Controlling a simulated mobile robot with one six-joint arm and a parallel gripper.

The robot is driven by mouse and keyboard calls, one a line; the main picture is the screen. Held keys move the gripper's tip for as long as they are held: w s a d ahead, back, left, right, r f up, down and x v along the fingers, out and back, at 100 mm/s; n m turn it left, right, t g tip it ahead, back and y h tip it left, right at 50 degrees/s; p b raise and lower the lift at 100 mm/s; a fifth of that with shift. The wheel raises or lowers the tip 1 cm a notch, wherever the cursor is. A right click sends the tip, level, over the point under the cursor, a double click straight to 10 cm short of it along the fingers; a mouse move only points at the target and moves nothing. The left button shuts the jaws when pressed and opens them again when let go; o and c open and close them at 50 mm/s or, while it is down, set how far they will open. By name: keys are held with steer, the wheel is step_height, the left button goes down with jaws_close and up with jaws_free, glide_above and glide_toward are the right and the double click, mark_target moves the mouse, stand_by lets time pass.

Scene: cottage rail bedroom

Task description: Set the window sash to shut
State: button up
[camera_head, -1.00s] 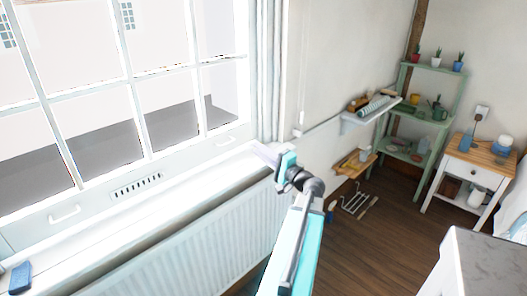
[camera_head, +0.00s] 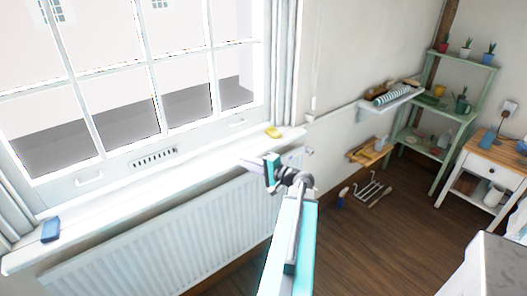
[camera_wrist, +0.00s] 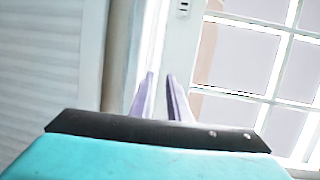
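The window sash (camera_head: 120,165) is a white-framed grid of panes. Its bottom rail, close above the sill, carries a left handle (camera_head: 89,180), a right handle (camera_head: 237,122) and a slotted vent (camera_head: 153,157). I cannot tell whether a gap lies under the rail. My gripper (camera_head: 262,162) is in front of the sill's right part, above the radiator, apart from the handles. In the wrist view its two pale lilac fingers (camera_wrist: 160,80) stand a little apart with nothing between them. White window frame and panes (camera_wrist: 240,55) show beyond them, tilted.
The white sill (camera_head: 130,198) holds a blue item (camera_head: 51,229) at left and a yellow item (camera_head: 272,131) at right. A ribbed radiator (camera_head: 170,230) stands below. A wall shelf (camera_head: 392,97) and green rack (camera_head: 440,115) are at right. Floor (camera_head: 370,240) is open right of my arm.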

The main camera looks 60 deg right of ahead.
steer(key=w+a+f+n+g+y, duration=0.2)
steer(key=w+a+f, duration=0.1)
steer(key=a+f, duration=0.5)
steer(key=w+a+f+n+g+y, duration=0.2)
steer(key=w+a+f+y, duration=0.15)
steer(key=a+f, duration=0.4)
steer(key=s+a+f+n+g+y, duration=0.1)
steer(key=a+f+n+g, duration=0.15)
steer(key=a+f, duration=0.55)
steer(key=s+a+f+n+g+y, duration=0.1)
steer(key=a+f+g, duration=0.3)
steer(key=a, duration=0.8)
steer(key=s+a+f+n+g+h, duration=0.2)
steer(key=s+a+f+n+g, duration=0.5)
steer(key=s+a+f, duration=0.75)
steer(key=s+a+f+n+g+h+b, duration=0.3)
steer(key=s+f+b, duration=0.6)
steer(key=f, duration=0.3)
steer(key=shift+s+f+n+g+h+b, duration=0.3)
steer(key=shift+n+g+h+b, duration=0.25)
steer(key=shift+g+h, duration=0.3)
steer(key=shift+r, duration=0.1)
